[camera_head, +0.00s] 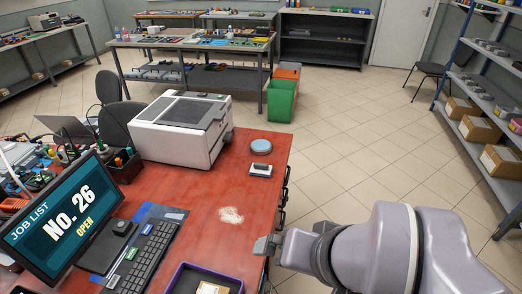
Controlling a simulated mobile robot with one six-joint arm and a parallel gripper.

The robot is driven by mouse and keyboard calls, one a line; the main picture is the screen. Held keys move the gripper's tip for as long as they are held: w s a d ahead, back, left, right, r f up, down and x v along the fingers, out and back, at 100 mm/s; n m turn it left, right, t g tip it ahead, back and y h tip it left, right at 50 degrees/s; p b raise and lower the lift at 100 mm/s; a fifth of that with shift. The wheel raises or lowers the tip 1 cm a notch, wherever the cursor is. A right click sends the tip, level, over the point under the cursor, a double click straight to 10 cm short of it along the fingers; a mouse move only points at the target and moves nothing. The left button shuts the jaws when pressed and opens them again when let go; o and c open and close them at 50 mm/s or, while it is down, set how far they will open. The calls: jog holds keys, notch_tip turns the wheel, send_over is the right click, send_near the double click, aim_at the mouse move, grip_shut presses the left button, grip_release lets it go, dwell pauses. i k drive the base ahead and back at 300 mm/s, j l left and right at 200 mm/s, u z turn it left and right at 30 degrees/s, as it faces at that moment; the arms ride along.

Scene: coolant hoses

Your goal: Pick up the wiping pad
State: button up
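A small block with a white body and dark parts (261,170) lies on the red desk (195,190) near its right edge; it looks like the wiping pad. A round blue-grey disc (261,147) sits just behind it. My gripper (266,245) is at the desk's right edge, nearer the camera than the block and clearly apart from it. I see the gripper small and from the side, so its finger gap does not show.
A pale powdery patch (231,215) lies on the desk between block and gripper. A white boxy machine (181,128) stands left of the block. A monitor (65,218), keyboard (146,255) and dark tray (203,281) fill the near left. Floor right of the desk is clear.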

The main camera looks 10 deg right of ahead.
aim_at(258, 169)
jog(key=i+l+u, duration=1.1)
jog(key=l+u, duration=0.2)
jog(key=l, duration=0.15)
jog(key=i+l+u, duration=0.3)
jog(key=l, duration=0.2)
jog(key=k, duration=0.1)
